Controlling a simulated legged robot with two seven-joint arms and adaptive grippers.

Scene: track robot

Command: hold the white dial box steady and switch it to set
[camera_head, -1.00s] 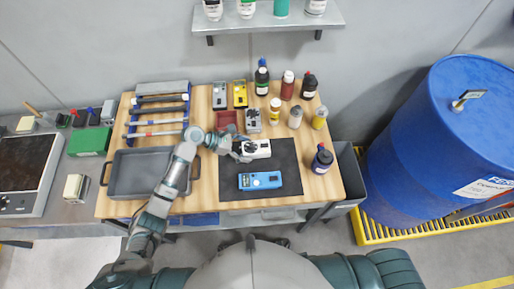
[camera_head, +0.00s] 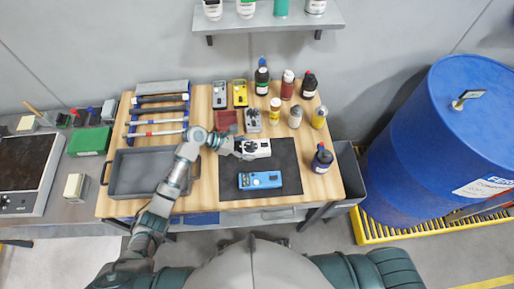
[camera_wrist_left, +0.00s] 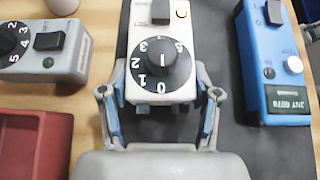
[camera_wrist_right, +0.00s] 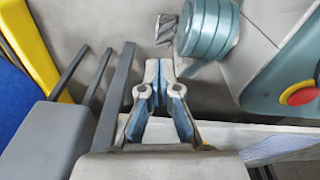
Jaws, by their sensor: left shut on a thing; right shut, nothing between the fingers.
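The white dial box (camera_head: 258,148) lies on the dark mat on the wooden table. In the left wrist view the white dial box (camera_wrist_left: 188,22) shows a black dial numbered around its rim, a black rocker switch and a small yellow button. My left gripper (camera_head: 238,148) is shut on the box, its fingers (camera_wrist_left: 160,98) on both sides of the dial end. The rocker's labels are too small to read. My right gripper (camera_wrist_right: 166,72) is shut and empty, away from the box; it does not show in the head view.
A blue box (camera_head: 260,180) lies on the mat (camera_head: 288,162) in front of the white box. A grey dial box (camera_head: 253,121), a red bin (camera_head: 227,120) and several bottles stand behind. A grey tray (camera_head: 143,174) is at left. A blue drum (camera_head: 440,140) stands at right.

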